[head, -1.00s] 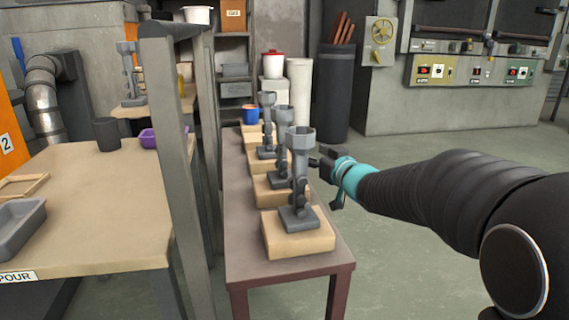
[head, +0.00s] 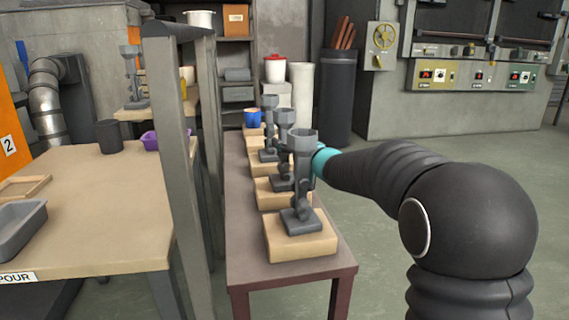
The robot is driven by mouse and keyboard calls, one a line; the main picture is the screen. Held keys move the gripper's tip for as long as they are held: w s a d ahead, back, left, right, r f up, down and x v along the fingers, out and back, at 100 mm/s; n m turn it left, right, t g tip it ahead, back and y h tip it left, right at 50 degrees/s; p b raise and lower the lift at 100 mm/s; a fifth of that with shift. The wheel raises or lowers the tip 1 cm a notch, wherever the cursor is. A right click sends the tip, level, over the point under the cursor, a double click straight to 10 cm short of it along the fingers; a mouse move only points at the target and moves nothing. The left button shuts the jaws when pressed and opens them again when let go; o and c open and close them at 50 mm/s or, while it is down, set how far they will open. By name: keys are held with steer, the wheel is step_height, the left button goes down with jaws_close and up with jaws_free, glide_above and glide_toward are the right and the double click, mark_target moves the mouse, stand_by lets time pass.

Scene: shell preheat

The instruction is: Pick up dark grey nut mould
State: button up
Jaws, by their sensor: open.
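Several similar grey nut moulds stand upright in a row on wooden blocks on a narrow brown bench. The nearest mould (head: 302,148) has a cup top, a jointed stem and a square foot. A second mould (head: 284,118) and a third mould (head: 269,103) stand behind it. I cannot tell which one is meant by dark grey. My gripper (head: 320,160) is open; its teal collar shows just right of the nearest mould's stem. Its fingers are mostly hidden behind that mould, and I cannot tell whether they touch any mould.
The bench (head: 290,272) has a grey post (head: 178,170) on its left. A blue cup (head: 254,118) is at the bench's far end. The floor to the right is open.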

steer(key=shift+x, duration=1.35)
jaws_close()
steer(key=shift+r, duration=0.1)
steer(key=shift+r, duration=0.1)
